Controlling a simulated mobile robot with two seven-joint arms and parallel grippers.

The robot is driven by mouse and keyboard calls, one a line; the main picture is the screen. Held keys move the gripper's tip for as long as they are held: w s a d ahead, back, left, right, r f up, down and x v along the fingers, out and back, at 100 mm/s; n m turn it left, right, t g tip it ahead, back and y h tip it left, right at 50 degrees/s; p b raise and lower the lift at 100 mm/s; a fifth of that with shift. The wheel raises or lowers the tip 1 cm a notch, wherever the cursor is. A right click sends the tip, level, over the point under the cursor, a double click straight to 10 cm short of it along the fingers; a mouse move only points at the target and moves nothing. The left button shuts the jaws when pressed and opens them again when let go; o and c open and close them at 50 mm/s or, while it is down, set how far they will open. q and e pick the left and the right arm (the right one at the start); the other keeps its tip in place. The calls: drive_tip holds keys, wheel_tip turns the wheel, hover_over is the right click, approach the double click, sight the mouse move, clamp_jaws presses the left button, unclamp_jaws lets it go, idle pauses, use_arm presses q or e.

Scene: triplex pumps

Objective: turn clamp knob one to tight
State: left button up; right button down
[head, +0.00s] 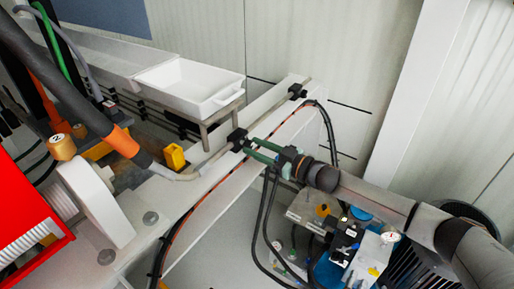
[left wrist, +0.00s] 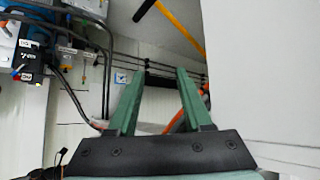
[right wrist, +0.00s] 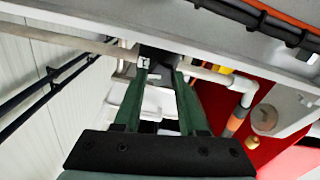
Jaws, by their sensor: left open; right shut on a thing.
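A thin grey pipe (head: 272,119) runs along a pale beam and passes through two black clamps. My right gripper (head: 249,149) reaches from the right to the nearer black clamp (head: 238,137), and its green fingers are shut on the black knob there. In the right wrist view the knob (right wrist: 159,58) sits between the fingertips (right wrist: 159,75). Its mark and exact turn cannot be read. The farther black clamp (head: 297,91) stands apart from the gripper. My left gripper (left wrist: 157,75) shows only in the left wrist view, open with nothing between its fingers.
A white tray (head: 222,105) stands behind the beam. Black hoses and an orange line (head: 214,188) run along the beam's front. A red box (head: 30,215) and a gold knob marked 2 (head: 61,147) are at left. A blue and grey machine (head: 340,245) stands below my right arm.

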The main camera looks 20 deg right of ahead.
drive_tip(key=shift+m, duration=0.8)
drive_tip(key=shift+c, duration=2.3)
unclamp_jaws()
drive_tip(key=b+v, duration=0.2)
drive_tip(key=v, duration=1)
drive_tip(key=shift+s+d, duration=0.2)
